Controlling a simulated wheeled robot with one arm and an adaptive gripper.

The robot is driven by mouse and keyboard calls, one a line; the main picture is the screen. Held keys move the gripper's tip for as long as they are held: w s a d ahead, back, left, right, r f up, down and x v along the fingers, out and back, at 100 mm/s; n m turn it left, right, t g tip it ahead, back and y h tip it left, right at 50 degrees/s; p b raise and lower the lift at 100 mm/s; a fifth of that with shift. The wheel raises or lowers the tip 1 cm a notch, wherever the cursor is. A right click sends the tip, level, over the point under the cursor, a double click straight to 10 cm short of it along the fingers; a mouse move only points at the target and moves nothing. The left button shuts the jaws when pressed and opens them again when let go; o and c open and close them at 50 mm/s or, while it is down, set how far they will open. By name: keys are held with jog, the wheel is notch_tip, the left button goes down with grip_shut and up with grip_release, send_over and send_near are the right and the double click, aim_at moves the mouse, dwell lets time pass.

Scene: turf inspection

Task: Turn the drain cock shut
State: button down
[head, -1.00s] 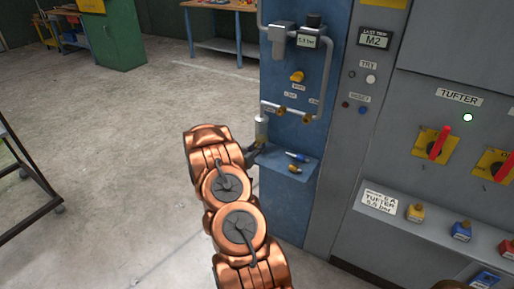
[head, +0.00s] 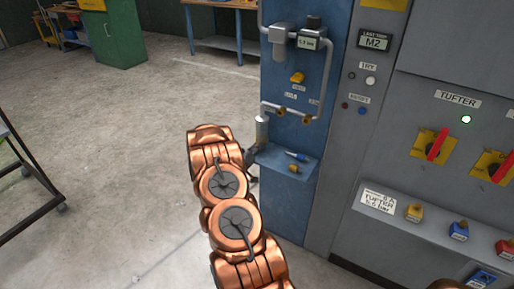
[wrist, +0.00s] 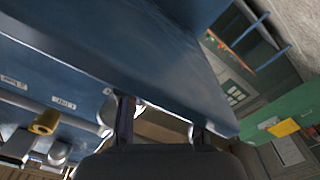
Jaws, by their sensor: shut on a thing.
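A pale cylindrical bowl (head: 262,131) hangs at the lower left of the pipework on the blue panel (head: 294,205) in the head view. My gripper (head: 251,156) is just below it, beside the small blue shelf, and my arm partly hides it. In the wrist view, my two dark fingers (wrist: 163,128) stand on either side of a small space, with a pale metal part at the left finger. My gripper is shut on the drain cock at the bowl's lower end. The cock itself is mostly hidden, so its angle cannot be told.
The blue shelf (head: 268,159) carries a blue-handled item (head: 296,155) close right of my gripper. A grey cabinet (head: 405,185) stands right. The floor left is open, with a dark cart frame (head: 35,175) at the edge.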

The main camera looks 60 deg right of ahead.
jog(key=c, duration=1.2)
grip_release()
jog(key=m+b, duration=0.2)
jog(key=m, duration=0.2)
jog(key=shift+s+r+m, duration=0.15)
jog(key=shift+m, duration=0.95)
jog(key=shift+m+p, duration=0.45)
jog(key=shift+m, duration=0.05)
